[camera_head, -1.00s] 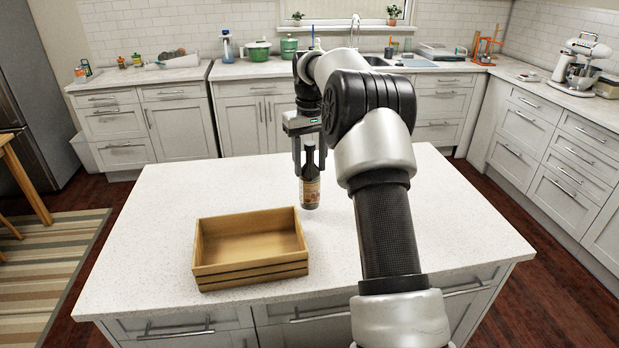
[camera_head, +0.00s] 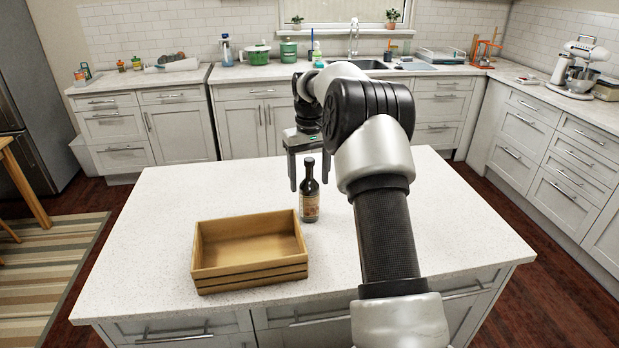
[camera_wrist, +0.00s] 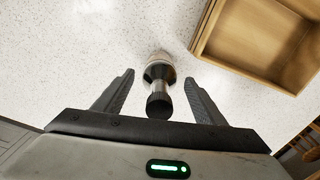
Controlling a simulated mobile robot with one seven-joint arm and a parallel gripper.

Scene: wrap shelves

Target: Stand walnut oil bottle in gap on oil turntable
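A dark bottle with a brown label (camera_head: 310,205), which I take to be the walnut oil bottle, stands upright on the white island counter (camera_head: 400,235). My gripper (camera_head: 309,186) is at the bottle, its fingers on either side of it. In the wrist view, the bottle (camera_wrist: 158,104) lies between the two spread fingers (camera_wrist: 158,76), with a gap on each side. My gripper is open and holds nothing. No turntable shows in either view.
An open, empty wooden crate (camera_head: 250,275) sits on the counter just left of and nearer than the bottle; it also shows in the wrist view (camera_wrist: 240,50). A back counter carries a sink, pots and a stand mixer (camera_head: 583,65).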

